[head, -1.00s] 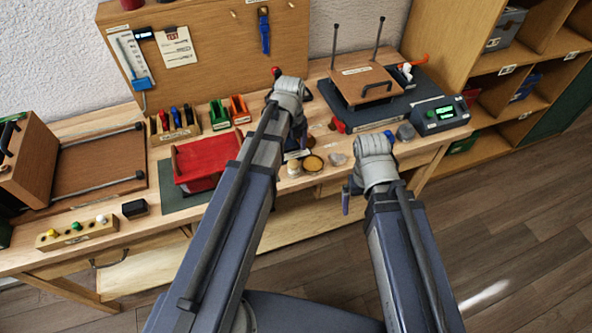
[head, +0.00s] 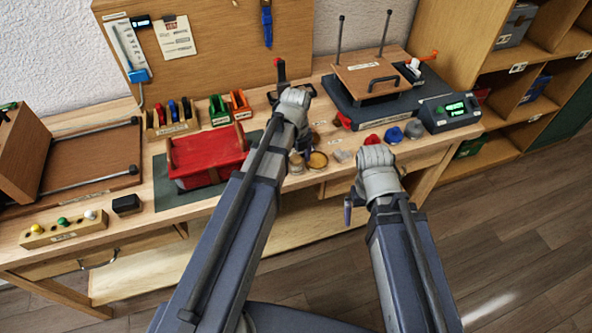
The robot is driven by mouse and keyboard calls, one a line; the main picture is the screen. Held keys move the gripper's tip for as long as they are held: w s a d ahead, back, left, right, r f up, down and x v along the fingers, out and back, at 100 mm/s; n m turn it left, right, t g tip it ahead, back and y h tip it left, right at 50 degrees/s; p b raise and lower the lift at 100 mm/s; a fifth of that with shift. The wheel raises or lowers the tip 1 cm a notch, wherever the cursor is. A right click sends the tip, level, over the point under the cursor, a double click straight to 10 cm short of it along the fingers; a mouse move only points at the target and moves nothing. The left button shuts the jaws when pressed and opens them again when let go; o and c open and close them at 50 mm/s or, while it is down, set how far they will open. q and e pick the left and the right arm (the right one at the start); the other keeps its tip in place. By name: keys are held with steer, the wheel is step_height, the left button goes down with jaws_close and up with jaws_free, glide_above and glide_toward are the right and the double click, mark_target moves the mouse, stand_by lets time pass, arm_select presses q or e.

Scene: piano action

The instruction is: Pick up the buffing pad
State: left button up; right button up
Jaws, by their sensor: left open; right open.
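No item in the head view is clearly marked as the buffing pad. Small round pieces, one red (head: 371,142), one blue (head: 393,135) and one grey (head: 414,130), stand in a row near the front right of the bench; I cannot tell whether one is the pad. My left gripper (head: 292,84) is open above the middle of the bench, its fingers partly hidden by its wrist. My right gripper (head: 350,206) is open in front of the bench edge, below the round pieces; its fingers are mostly hidden by its wrist. Both look empty.
A round amber tin (head: 317,160) and small jar (head: 296,163) sit near my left forearm. A red box (head: 205,157) stands on a green mat (head: 166,194). A press-like fixture (head: 372,78) and a display unit (head: 449,112) occupy the back right. Shelves (head: 513,69) stand at the right.

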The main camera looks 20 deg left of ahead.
arm_select(q)
steer(key=shift+f, duration=0.1)
jaws_close()
stand_by(0.7)
